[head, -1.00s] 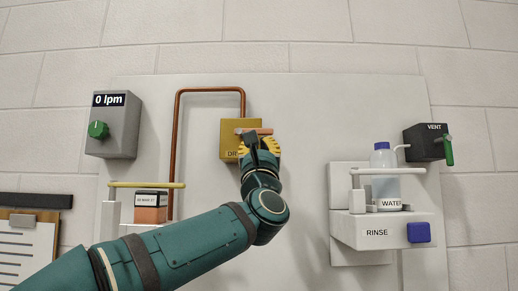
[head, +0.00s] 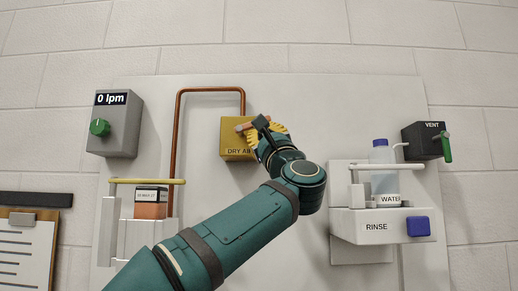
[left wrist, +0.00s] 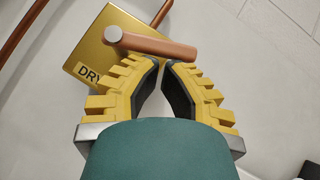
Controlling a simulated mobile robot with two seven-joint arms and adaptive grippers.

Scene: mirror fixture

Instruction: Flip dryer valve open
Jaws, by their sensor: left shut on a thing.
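The dryer valve is a gold box (head: 232,148) labelled "DRY", the rest of its label partly hidden, on the wall panel; it also shows in the left wrist view (left wrist: 98,45). Its copper-coloured handle (head: 245,126) lies across the box front, its right end tilted up in the head view. My left gripper (head: 263,131), with yellow ribbed fingers, is shut on the handle near its right part. In the left wrist view the handle (left wrist: 160,44) crosses just beyond the fingertips (left wrist: 162,66). The exact contact is hard to see. My right gripper is not in view.
A copper pipe (head: 176,150) runs up and over to the box. A grey flow box (head: 118,118) with green knob reads "0 lpm". At right are a water bottle (head: 384,180), the RINSE unit (head: 375,227) and VENT box (head: 424,140). A clipboard (head: 25,250) hangs lower left.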

